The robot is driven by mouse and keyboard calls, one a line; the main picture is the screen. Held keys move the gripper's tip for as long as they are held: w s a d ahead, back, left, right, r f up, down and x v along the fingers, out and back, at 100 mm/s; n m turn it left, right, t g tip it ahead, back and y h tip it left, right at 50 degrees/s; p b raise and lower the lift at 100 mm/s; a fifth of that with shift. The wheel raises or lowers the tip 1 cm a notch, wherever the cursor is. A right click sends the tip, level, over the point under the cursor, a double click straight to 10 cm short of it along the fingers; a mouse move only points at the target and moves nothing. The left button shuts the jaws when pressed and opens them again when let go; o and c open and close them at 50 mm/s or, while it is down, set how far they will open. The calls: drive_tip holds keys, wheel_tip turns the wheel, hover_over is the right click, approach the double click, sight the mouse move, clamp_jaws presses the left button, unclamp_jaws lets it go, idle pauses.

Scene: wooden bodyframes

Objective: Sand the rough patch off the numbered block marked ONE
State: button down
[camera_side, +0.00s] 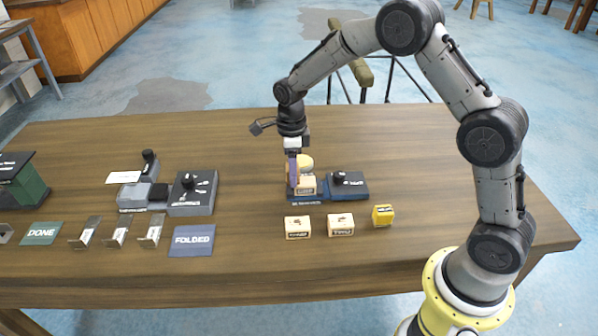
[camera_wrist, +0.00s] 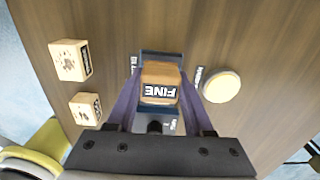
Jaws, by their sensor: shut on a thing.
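My gripper (camera_side: 293,175) has purple fingers and points down over the blue fixture (camera_side: 350,188). In the wrist view my gripper (camera_wrist: 162,88) is shut on a wooden block marked FINE (camera_wrist: 160,83), its label upside down. In the side view a pale wooden block (camera_side: 306,185) sits beside the fingers at the fixture's left part; its label is too small to read, and I cannot tell if it is the FINE block. Two more labelled wooden blocks (camera_side: 298,227) (camera_side: 340,224) lie on the near table. No rough patch can be made out.
A round cream thing (camera_wrist: 222,86) is close beside the fingers. The table's right side is clear.

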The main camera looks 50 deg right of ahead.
drive_tip(key=shift+r, duration=3.75)
